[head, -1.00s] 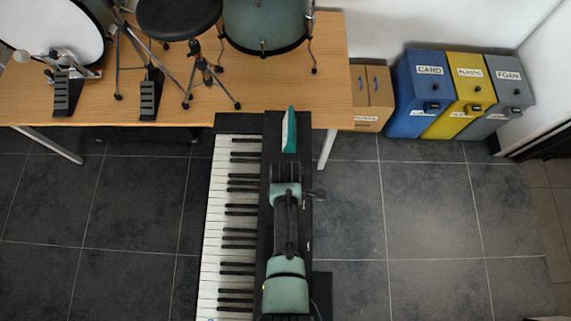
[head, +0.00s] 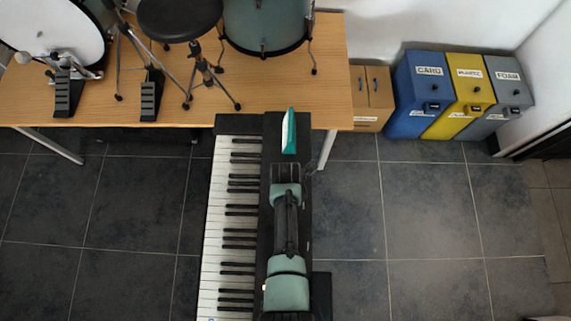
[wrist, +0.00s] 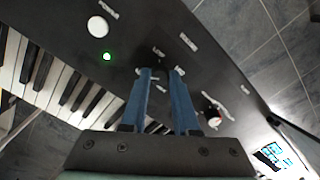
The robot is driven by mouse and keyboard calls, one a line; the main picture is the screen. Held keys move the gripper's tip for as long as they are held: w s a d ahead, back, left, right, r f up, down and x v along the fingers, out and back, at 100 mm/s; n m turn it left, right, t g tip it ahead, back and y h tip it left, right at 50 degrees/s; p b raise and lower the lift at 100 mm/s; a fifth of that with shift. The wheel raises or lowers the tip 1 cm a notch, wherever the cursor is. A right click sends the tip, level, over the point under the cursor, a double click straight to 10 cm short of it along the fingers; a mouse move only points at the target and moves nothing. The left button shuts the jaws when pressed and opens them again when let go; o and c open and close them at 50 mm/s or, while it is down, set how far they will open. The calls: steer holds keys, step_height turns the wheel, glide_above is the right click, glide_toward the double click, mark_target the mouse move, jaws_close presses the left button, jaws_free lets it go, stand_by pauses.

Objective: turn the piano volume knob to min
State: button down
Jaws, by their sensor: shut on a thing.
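The piano (head: 228,250) runs away from me in the head view, white keys on the left and a black panel on the right. In the wrist view its black panel (wrist: 143,28) fills the middle. My gripper (wrist: 160,73) has two blue fingers, close together on the panel at the volume label. They are shut on the volume knob, which is dark and mostly hidden between the fingertips. The knob's pointer is not readable. In the head view my arm covers the knob and the gripper's fingers.
A white power button (wrist: 97,26) and a lit green light (wrist: 107,56) are left of the fingers. Another knob (wrist: 212,117) is to the right. A wooden platform (head: 200,110) with drums is beyond the piano. Bins (head: 420,105) stand at the back right. Floor at right is clear.

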steer(key=shift+n, duration=0.8)
steer(key=c, duration=0.7)
jaws_free()
steer(key=shift+o, duration=0.2)
steer(key=shift+r, duration=0.1)
step_height(320, 180, up, 13)
steer(key=shift+w, duration=0.1)
